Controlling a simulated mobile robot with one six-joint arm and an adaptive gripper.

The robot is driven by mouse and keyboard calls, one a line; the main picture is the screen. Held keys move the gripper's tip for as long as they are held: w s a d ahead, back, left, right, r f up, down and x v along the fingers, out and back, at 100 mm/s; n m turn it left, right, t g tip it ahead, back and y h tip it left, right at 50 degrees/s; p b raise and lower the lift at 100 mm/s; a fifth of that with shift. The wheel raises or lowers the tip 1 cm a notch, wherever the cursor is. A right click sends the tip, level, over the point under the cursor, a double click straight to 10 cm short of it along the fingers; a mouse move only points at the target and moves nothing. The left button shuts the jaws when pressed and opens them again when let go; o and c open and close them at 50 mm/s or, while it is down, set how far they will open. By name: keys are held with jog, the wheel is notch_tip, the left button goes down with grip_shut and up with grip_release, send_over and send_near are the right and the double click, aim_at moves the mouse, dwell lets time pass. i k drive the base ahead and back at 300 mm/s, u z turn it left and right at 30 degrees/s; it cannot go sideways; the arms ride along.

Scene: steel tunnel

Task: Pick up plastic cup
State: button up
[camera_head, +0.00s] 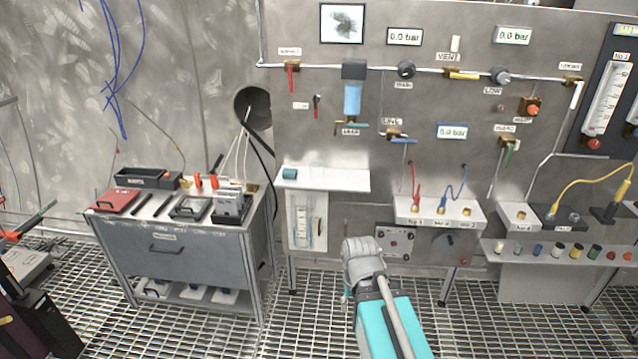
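A small teal cylinder (289,174), which may be the plastic cup, is at the left end of a white shelf (335,181) against the wall. It is too small to tell whether it is open at the top. No other clear plastic cup shows. My arm comes up from the bottom of the picture, with a grey joint and a turquoise link below and right of the shelf. No gripper fingers can be made out. The arm is apart from the teal cylinder.
A grey workbench (180,256) with a red case (115,200) and tools stands at left. A white socket box (440,211) with red and blue cables is on the wall. A ledge (560,250) at right carries several small coloured cylinders. The grating floor is mostly clear.

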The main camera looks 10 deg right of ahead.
aim_at(316, 166)
jog(key=k, duration=0.5)
jog(key=z, duration=0.95)
jog(key=i, duration=2.05)
jog(key=u, duration=0.05)
